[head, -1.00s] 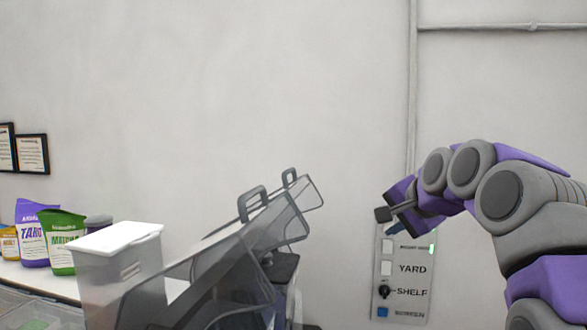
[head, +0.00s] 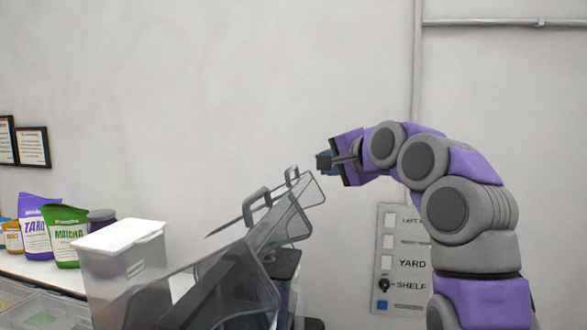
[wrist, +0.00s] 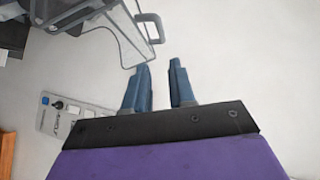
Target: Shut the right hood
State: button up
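Two clear, smoke-tinted hoods stand raised on the machine in the head view. The right hood (head: 312,194) is the farther one, tilted up, with a grey handle (head: 292,175) at its top. My gripper (head: 324,160) is just right of and slightly above that handle in the picture, apart from it. In the wrist view, my gripper (wrist: 159,66) has its two blue fingers parted with nothing between them. A hood (wrist: 124,35) and its grey handle (wrist: 150,27) show beyond the fingertips; no contact is visible.
The nearer hood (head: 278,228) with its handle (head: 257,205) stands left of the right one. A white-lidded container (head: 122,262) and several bags, including a green one (head: 66,238), sit further left. A labelled switch panel (head: 402,260) is on the wall. The space above the hoods is clear.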

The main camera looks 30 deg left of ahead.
aim_at(294, 169)
jog(key=p+x, duration=1.2)
jog(key=x, duration=0.3)
jog(key=shift+s+r, duration=0.1)
jog(key=shift+r, duration=0.1)
jog(key=shift+p+x, duration=1.05)
jog(key=shift+p, duration=0.1)
jog(key=shift+f, duration=0.1)
jog(key=shift+a+f, duration=0.1)
jog(key=shift+c, duration=0.2)
grip_shut()
